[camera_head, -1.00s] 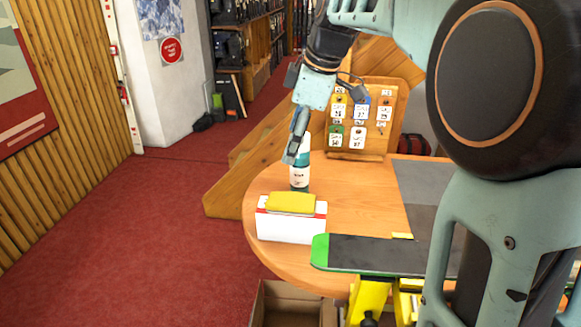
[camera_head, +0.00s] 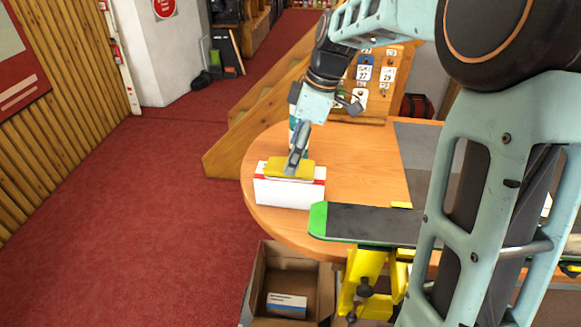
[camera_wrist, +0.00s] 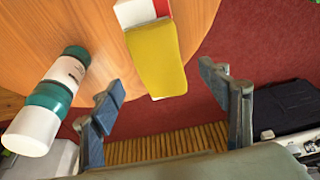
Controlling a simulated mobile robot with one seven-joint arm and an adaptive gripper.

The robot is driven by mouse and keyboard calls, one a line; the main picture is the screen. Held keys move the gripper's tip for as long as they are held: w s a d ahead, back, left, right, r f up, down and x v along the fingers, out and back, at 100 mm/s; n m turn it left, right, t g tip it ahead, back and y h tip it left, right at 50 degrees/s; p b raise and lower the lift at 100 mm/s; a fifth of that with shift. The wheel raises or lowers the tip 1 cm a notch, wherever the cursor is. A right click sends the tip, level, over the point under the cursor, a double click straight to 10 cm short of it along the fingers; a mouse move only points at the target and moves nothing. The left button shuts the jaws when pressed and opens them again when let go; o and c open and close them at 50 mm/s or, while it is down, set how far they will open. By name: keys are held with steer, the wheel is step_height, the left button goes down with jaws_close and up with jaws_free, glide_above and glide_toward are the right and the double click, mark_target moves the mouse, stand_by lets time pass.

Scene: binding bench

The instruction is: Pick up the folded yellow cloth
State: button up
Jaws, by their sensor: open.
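The folded yellow cloth (camera_head: 279,168) lies on top of a white and red box (camera_head: 289,193) near the left edge of the round wooden table. In the wrist view the cloth (camera_wrist: 158,60) shows ahead of my gripper, between the lines of its two fingers. My gripper (camera_head: 294,166) hangs just above the cloth and overlaps it in the head view. In the wrist view my gripper (camera_wrist: 165,88) is open, with nothing between its fingers. Whether the fingers touch the cloth cannot be told.
A white and teal bottle (camera_wrist: 48,100) stands close to the box, behind it in the head view. A snowboard or ski with a green tip (camera_head: 370,225) lies at the front. An open cardboard box (camera_head: 258,285) is on the floor below. The wooden tabletop (camera_head: 355,160) is clear right of the cloth.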

steer(key=shift+x, duration=1.55)
steer(key=shift+d, duration=0.15)
steer(key=shift+c, duration=0.6)
steer(key=c, duration=1)
steer(key=shift+r, duration=0.1)
steer(key=shift+c, duration=0.2)
